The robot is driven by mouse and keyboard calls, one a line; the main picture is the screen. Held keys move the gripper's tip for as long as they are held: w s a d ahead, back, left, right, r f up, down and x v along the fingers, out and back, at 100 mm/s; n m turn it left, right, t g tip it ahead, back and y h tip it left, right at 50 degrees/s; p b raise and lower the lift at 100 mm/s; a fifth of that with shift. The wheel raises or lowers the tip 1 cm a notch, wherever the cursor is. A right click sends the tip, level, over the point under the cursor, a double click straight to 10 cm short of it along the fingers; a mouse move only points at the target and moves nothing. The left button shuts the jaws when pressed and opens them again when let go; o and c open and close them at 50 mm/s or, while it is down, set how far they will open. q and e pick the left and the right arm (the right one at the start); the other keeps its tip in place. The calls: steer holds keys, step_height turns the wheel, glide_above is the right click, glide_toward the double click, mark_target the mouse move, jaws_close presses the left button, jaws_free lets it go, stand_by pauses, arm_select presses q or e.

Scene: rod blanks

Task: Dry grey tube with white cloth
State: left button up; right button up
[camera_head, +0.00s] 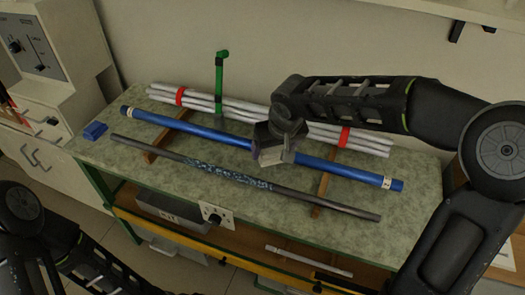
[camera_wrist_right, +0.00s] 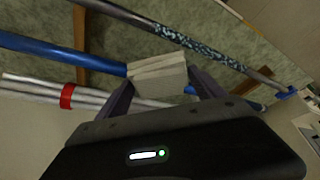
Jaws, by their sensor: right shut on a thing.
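The grey tube (camera_head: 335,208) lies across the front part of the bench on wooden supports. Its middle carries pale blue-white speckled patches, which also show on the tube in the wrist view (camera_wrist_right: 190,42). My right gripper (camera_head: 270,157) is shut on the folded white cloth (camera_wrist_right: 158,76). In the head view it is in front of the blue tube's middle, behind the grey tube. The cloth appears apart from the grey tube. My left arm shows at the lower left, but its gripper is not visible.
A blue tube (camera_head: 340,170) lies behind the grey one. White rods with red bands (camera_head: 232,105) lie at the back, near an upright green pipe (camera_head: 219,80). A blue block (camera_head: 95,130) sits at the left edge. The bench front (camera_head: 395,235) has bare room.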

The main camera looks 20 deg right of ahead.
steer(key=n, duration=0.1)
steer(key=a+n+y, duration=0.1)
steer(key=shift+s+f+n, duration=0.1)
steer(key=shift+f+n, duration=0.2)
steer(key=shift+f, duration=0.05)
steer(key=n, duration=0.1)
steer(key=a+n+y, duration=0.1)
steer(key=shift+a+f+n+g, duration=0.1)
steer(key=shift+f+n+g, duration=0.2)
steer(key=shift+n, duration=0.1)
steer(key=n, duration=0.1)
steer(key=w+a+n+y, duration=0.1)
steer(key=n, duration=0.1)
steer(key=a+n+g, duration=0.1)
steer(key=n, duration=0.1)
steer(key=shift+w+y, duration=0.2)
steer(key=shift+y, duration=0.2)
